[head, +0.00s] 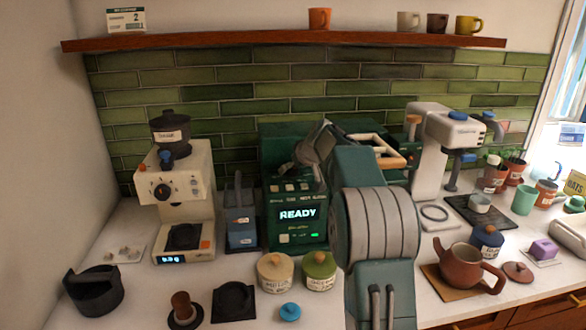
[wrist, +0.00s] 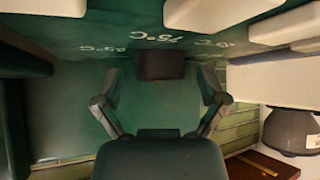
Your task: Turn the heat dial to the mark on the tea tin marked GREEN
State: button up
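The green machine (head: 275,165) stands at the back with a lit READY screen. In the wrist view its green panel (wrist: 75,110) carries upside-down temperature marks; 75°C is readable. A dark block (wrist: 160,66), apparently the heat dial's knob, lies below that mark in the picture. My gripper (wrist: 160,88) is open, one finger on each side of the block, with gaps. In the head view my gripper (head: 318,145) is in front of the machine's upper part; the dial is not visible there. A green-lidded tin (head: 319,262), apparently marked GREEN, stands in front; its label is too small to read fully.
A cream tin (head: 276,264) stands beside the green one, and a blue tin (head: 487,232) is farther right. A teapot (head: 462,268) sits at right, a cream grinder (head: 178,190) at left and a white machine (head: 430,150) right of my arm. A shelf (head: 230,34) runs above.

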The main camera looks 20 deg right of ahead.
jog(key=c, duration=1.1)
jog(key=shift+m+h, duration=0.5)
jog(key=shift+m, duration=0.2)
jog(key=shift+f, duration=0.1)
jog(key=o, duration=1.1)
jog(key=shift+o, duration=0.2)
jog(key=shift+s+r, duration=0.1)
jog(key=shift+r, duration=0.1)
jog(key=shift+s+r, duration=0.25)
jog(key=v, duration=1)
jog(key=shift+s+r, duration=0.2)
jog(key=shift+s, duration=0.2)
jog(key=shift+a, duration=0.1)
